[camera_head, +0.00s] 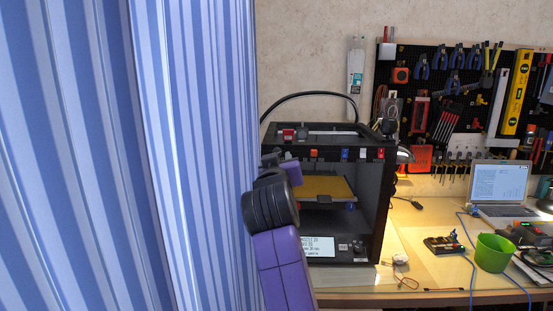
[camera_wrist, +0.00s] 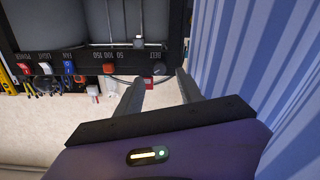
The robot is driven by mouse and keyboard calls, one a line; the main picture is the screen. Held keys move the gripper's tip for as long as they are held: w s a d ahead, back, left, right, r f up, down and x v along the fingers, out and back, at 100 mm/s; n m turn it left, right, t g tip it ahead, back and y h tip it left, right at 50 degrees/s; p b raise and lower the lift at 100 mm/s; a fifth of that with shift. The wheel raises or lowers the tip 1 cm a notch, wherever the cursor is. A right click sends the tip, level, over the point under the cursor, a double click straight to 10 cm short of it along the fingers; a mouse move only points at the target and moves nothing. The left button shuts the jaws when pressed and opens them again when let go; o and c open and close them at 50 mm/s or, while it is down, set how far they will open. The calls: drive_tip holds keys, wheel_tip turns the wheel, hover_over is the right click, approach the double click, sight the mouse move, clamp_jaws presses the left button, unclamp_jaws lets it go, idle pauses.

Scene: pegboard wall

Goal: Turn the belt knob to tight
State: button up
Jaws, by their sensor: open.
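The belt knob (camera_wrist: 159,70) is a small dark round knob under the label "BELT" on the printer's black front bar, in the upside-down wrist view. My gripper (camera_wrist: 160,77) is open, with one grey finger on each side of the knob in the picture. I cannot tell whether the fingers touch it. The tight mark is too small to read. In the head view the black 3D printer (camera_head: 376,205) stands on the bench. My purple arm covers its left front, and the belt knob is hidden there.
An orange knob (camera_wrist: 110,69) marked 50 100 150 sits beside the belt knob, with blue, white and red switches beyond. A striped blue curtain (camera_head: 190,150) hangs close on the left of my arm. A green cup (camera_head: 492,253) and a laptop (camera_head: 500,185) are on the bench at right.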

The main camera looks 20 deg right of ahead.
drive_tip(key=shift+v, duration=1.15)
drive_tip(key=s+a+r+n+t+y, duration=0.1)
drive_tip(key=s+a+r+t+y, duration=0.1)
drive_tip(key=s+a+r+t, duration=0.15)
drive_tip(key=s+d+f+n+y+p, duration=0.25)
drive_tip(key=s+f+y, duration=0.25)
drive_tip(key=s+f, duration=1.65)
drive_tip(key=s+d+f+m+g+h+p, duration=0.1)
drive_tip(key=s+f, duration=0.3)
drive_tip(key=s, duration=1.3)
drive_tip(key=s+d+f+m+g+p, duration=0.1)
drive_tip(key=s+d+f+m+g, duration=0.1)
drive_tip(key=s, duration=1.4)
drive_tip(key=shift+s+d+f+g+h+p, duration=0.45)
drive_tip(key=shift+f+g, duration=0.45)
drive_tip(key=shift+g, duration=0.35)
